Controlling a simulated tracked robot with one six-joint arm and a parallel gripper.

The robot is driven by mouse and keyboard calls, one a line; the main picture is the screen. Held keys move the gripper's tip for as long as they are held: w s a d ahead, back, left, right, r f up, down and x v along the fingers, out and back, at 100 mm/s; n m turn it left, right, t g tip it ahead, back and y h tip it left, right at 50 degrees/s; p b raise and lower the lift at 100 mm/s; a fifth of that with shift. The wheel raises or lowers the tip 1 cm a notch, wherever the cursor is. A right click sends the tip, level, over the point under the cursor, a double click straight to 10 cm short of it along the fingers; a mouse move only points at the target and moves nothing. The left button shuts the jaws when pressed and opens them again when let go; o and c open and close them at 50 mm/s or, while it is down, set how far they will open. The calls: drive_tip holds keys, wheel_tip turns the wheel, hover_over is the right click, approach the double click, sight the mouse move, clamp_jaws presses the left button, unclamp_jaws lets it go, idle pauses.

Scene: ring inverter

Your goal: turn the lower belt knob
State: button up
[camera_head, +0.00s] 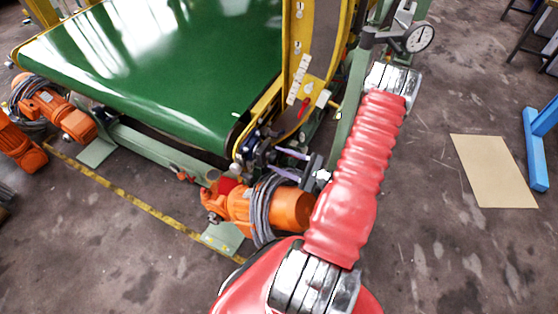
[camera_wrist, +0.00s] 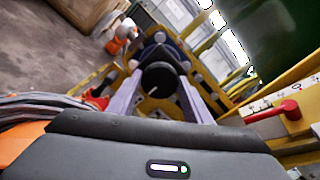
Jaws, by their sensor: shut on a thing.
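The lower belt knob (camera_wrist: 160,77) is a dark round knob with a pale line on its face, near the middle of the wrist view. My gripper (camera_wrist: 160,90) has its two pale lavender fingers on either side of the knob, shut on it. In the head view my gripper (camera_head: 276,161) reaches in from the right to dark fittings beside the near corner of the green belt (camera_head: 165,65). The knob itself is hard to make out there.
An orange motor (camera_head: 285,208) with coiled grey cable sits just below my gripper. A yellow frame (camera_head: 290,60) with a red handle (camera_head: 304,106) rises close behind; the handle also shows in the wrist view (camera_wrist: 272,113). The floor at right is open around a beige sheet (camera_head: 492,170).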

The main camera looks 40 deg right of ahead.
drive_tip(key=shift+s+a+f+m, duration=0.1)
drive_tip(key=shift+a+m, duration=0.05)
drive_tip(key=shift+m, duration=0.35)
drive_tip(key=m, duration=0.2)
drive_tip(key=shift+m, duration=0.3)
drive_tip(key=m, duration=0.4)
drive_tip(key=shift+m, duration=0.3)
drive_tip(key=m, duration=1.3)
drive_tip(key=shift+m, duration=0.3)
drive_tip(key=m, duration=0.4)
drive_tip(key=shift+d+f, duration=0.1)
drive_tip(key=shift+d, duration=0.1)
drive_tip(key=m, duration=0.5)
drive_tip(key=shift+m, duration=1.8)
